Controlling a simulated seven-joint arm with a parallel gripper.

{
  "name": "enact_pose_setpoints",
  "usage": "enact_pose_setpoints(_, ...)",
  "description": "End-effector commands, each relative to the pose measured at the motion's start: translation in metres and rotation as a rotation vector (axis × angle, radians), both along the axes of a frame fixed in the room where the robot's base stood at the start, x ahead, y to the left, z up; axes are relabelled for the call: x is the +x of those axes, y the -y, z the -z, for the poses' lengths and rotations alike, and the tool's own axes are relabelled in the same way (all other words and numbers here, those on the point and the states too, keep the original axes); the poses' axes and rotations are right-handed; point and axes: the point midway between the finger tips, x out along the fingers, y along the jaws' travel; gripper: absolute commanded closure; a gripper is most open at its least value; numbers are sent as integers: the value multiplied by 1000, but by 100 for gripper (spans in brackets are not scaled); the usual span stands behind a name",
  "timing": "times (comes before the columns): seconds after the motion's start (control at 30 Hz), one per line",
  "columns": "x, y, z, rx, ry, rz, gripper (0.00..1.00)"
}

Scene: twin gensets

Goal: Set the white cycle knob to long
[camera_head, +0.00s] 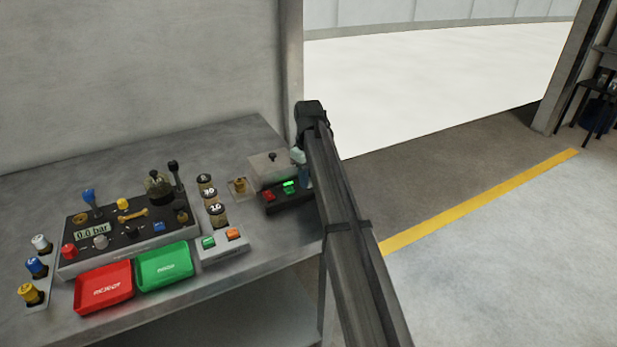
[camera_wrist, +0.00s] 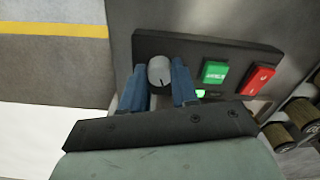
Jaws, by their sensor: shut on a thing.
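The white cycle knob (camera_wrist: 160,71) shows in the wrist view as a round, light grey-white cap at one end of a black panel (camera_wrist: 190,47). A short dark line on the cap points down in that picture. My gripper (camera_wrist: 160,80) has one blue finger on each side of the knob and is shut on it. Position labels around the knob cannot be read. In the head view my gripper (camera_head: 305,176) is at the right end of the black panel (camera_head: 284,204), where my arm and fingers hide the knob.
The panel also has a green button (camera_wrist: 214,71), a red button (camera_wrist: 259,79) and a lit green lamp (camera_wrist: 200,93). A grey box (camera_head: 270,168) stands behind it. Left on the bench are a red tray (camera_head: 104,288), a green tray (camera_head: 165,266) and a gauge console (camera_head: 125,228).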

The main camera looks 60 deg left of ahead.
Motion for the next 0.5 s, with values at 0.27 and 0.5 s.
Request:
enact_pose_setpoints(0.27, 0, 0, 0, 0, -1, 234, 100)
enact_pose_setpoints(0.5, 0, 0, 0, 0, -1, 462, 100)
